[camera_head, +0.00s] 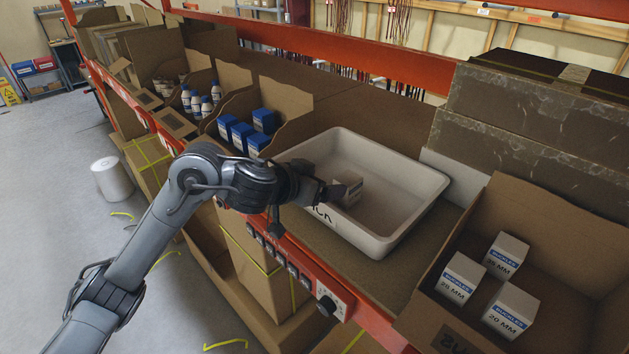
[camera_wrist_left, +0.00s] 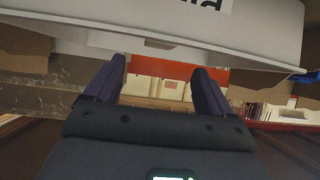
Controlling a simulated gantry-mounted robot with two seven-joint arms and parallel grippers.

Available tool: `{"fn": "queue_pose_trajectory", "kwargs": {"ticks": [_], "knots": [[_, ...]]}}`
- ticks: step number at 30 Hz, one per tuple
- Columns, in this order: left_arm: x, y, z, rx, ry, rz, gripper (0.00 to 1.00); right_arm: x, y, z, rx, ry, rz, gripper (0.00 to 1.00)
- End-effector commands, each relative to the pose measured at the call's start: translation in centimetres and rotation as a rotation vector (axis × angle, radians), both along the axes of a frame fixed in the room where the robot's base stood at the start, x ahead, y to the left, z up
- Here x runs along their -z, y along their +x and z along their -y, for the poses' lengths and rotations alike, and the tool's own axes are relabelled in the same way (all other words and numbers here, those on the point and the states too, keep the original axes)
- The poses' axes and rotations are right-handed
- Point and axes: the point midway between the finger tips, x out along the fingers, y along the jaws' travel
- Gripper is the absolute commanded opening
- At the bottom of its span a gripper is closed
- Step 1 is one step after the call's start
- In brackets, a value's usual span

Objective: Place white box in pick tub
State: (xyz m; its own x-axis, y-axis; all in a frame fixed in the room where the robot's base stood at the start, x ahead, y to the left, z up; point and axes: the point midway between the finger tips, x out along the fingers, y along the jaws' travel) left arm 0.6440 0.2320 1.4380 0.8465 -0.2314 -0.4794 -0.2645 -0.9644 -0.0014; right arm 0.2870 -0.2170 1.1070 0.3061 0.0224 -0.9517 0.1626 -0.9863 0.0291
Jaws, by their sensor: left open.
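A small white box (camera_head: 352,189) sits inside the white pick tub (camera_head: 408,226), towards its near left side and partly hidden by my gripper. My left gripper (camera_head: 334,194) is at the tub's near left rim, close to this box. In the left wrist view my left gripper (camera_wrist_left: 161,82) has its fingers apart with nothing held between them, and the tub's wall (camera_wrist_left: 170,30) crosses the top. Three more white boxes, including one in front (camera_head: 461,279), stand in the cardboard bin (camera_head: 558,240) at the right. My right gripper is not in view.
Cardboard bins to the left hold blue boxes (camera_head: 241,134) and white bottles with blue caps (camera_head: 207,106). An orange shelf rail (camera_head: 345,55) runs behind the tub. Large dark boxes (camera_head: 520,130) stand at the right back. Open floor lies left of the rack.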

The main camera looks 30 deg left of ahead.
Motion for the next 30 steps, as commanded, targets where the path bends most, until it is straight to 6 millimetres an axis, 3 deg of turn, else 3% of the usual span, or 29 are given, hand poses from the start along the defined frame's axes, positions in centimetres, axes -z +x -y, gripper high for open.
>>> {"fn": "queue_pose_trajectory", "kwargs": {"ticks": [7, 25, 30], "knots": [[-1.0, -1.7, -0.5, 0.0, 0.0, 0.001, 0.83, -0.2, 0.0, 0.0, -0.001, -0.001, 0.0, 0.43], [-1.2, -2.1, -0.6, 0.0, -0.002, 0.003, 0.83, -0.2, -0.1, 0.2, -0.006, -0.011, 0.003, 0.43], [-1.3, -4.7, -1.3, 0.0, -0.002, 0.003, 0.83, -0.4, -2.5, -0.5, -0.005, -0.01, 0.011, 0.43]]}}
